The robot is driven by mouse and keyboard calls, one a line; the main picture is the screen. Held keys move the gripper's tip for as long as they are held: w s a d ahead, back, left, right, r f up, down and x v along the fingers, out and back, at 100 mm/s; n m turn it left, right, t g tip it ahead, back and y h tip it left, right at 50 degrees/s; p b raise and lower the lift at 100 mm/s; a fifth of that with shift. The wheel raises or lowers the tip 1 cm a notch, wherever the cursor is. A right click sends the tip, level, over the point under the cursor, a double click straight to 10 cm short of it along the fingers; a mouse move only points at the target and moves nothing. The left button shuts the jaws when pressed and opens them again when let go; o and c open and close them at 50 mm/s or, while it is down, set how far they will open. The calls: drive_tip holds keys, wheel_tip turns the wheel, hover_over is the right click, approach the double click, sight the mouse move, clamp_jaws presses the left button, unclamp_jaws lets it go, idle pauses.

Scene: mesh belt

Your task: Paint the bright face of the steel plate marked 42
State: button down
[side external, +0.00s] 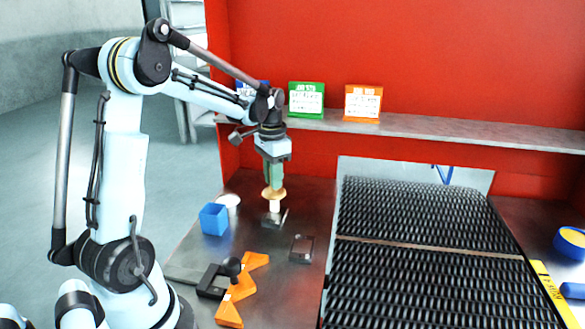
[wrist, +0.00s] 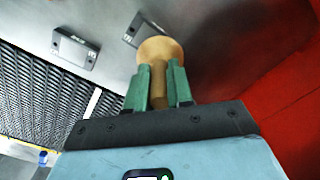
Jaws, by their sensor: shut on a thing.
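My gripper (side external: 274,176) has green fingers closed on a tan wooden brush (side external: 274,194), which points down with a white tip. In the wrist view my gripper (wrist: 159,90) holds the brush (wrist: 160,55) between both fingers. Directly below the tip in the side view is a small grey plate (side external: 281,221); whether the tip touches it I cannot tell. This plate (wrist: 131,30) is partly hidden behind the brush in the wrist view. A second dark-framed plate (side external: 302,249) lies nearer the belt and shows whole in the wrist view (wrist: 75,47). Their markings are too small to read.
A blue box (side external: 213,219) and a white round item (side external: 229,200) stand left of the brush. Orange angled pieces (side external: 242,288) and a black knobbed item (side external: 216,280) lie in front. The mesh belt (side external: 420,270) is right. Signs stand on the back shelf (side external: 430,126).

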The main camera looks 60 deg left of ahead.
drive_tip(key=shift+s+d, duration=1.6)
drive_tip(key=shift+s, duration=0.15)
drive_tip(key=shift+w+a, duration=1.95)
drive_tip(key=shift+w, duration=0.2)
drive_tip(key=shift+w+a, duration=0.1)
drive_tip(key=shift+w, duration=0.2)
drive_tip(key=shift+w+d, duration=0.25)
drive_tip(key=shift+d, duration=0.35)
drive_tip(key=shift+s+d, duration=2.05)
drive_tip(key=shift+s, duration=0.3)
drive_tip(key=w+a, duration=0.4)
drive_tip(key=shift+w+a, duration=0.2)
drive_tip(key=shift+w, duration=0.2)
wheel_tip(320, 180, up, 8)
